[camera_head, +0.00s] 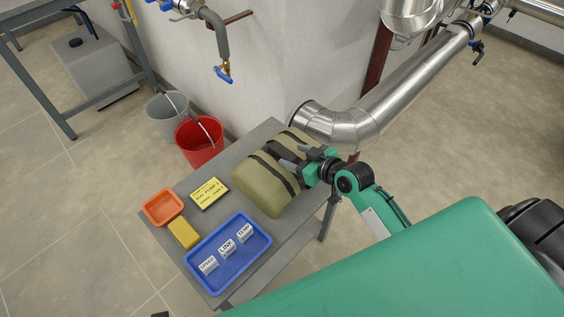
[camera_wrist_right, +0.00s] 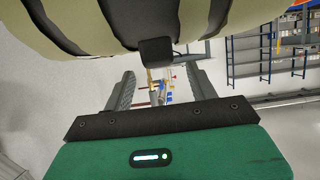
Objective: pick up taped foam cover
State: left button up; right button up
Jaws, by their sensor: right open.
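The taped foam cover (camera_head: 262,186) is an olive padded block with black straps, lying on the grey table. It also fills the top of the right wrist view (camera_wrist_right: 215,22), where a black tab (camera_wrist_right: 157,52) hangs down from a strap. My right gripper (camera_head: 290,158) reaches in from the right and overlaps the cover's strapped part in the head view. In the right wrist view its two fingers (camera_wrist_right: 158,90) are spread apart, with the tab near the gap between them. I cannot tell whether they touch the cover. My left gripper is not in view.
The table (camera_head: 232,160) also holds a blue tray (camera_head: 262,241) with labelled blocks, a yellow sponge (camera_head: 184,233), an orange tray (camera_head: 163,207) and a yellow-labelled box (camera_head: 209,193). A red bucket (camera_head: 200,141) stands beyond it. A metal pipe (camera_head: 385,102) runs close behind the cover.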

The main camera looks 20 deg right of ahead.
aim_at(286, 153)
jog(key=x, duration=0.6)
jog(key=shift+w+a+f, duration=0.1)
jog(key=shift+w, duration=0.1)
grip_shut()
